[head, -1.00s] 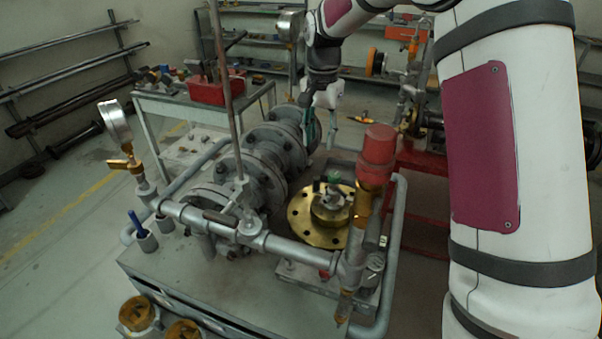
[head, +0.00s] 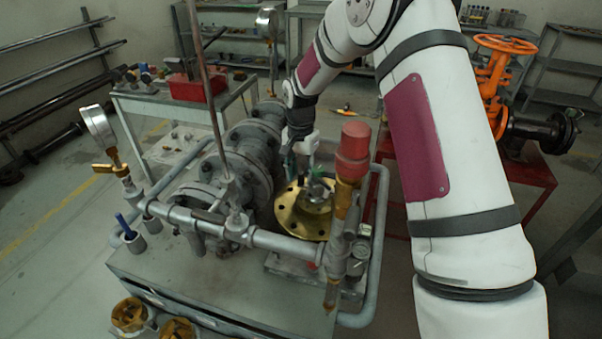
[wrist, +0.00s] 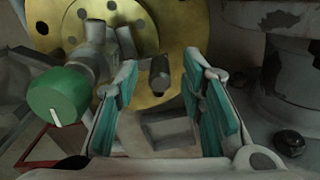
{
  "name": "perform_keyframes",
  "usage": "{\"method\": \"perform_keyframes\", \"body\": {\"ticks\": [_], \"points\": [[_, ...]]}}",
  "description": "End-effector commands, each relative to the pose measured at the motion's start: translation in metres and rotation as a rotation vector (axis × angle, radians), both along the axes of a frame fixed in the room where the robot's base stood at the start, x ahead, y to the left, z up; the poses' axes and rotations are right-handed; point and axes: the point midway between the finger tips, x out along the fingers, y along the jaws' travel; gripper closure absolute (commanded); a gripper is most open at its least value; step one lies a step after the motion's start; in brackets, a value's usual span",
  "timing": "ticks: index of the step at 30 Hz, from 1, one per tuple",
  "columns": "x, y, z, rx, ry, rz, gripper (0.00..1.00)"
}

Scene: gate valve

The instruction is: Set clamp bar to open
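A short grey bar with a dark rounded end (wrist: 159,74), which seems to be the clamp bar, shows in the wrist view in front of the brass flange (wrist: 172,22). A green knob (wrist: 58,94) is on the same grey fitting to its left. My gripper (wrist: 160,82) is open, with teal pads either side of the bar's end in the picture; I cannot tell whether they touch it. In the head view my gripper (head: 299,150) is just above and behind the fitting (head: 319,186) on the brass flange (head: 287,211); the bar is hard to make out there.
A red-capped relief valve (head: 352,150) stands close to the right of the flange. Grey pipes (head: 282,244) cross in front, and a large grey flanged valve body (head: 246,172) is at left. An orange handwheel (head: 507,44) stands at the right.

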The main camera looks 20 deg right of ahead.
Motion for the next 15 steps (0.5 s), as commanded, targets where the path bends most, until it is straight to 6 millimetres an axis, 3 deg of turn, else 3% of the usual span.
{"method": "perform_keyframes", "body": {"ticks": [10, 15], "points": [[0.0001, 0.0001, -0.0041, 0.001, -0.001, 0.0, 0.64], [0.0001, -0.0001, -0.004, 0.001, -0.001, 0.0, 1.0]]}}
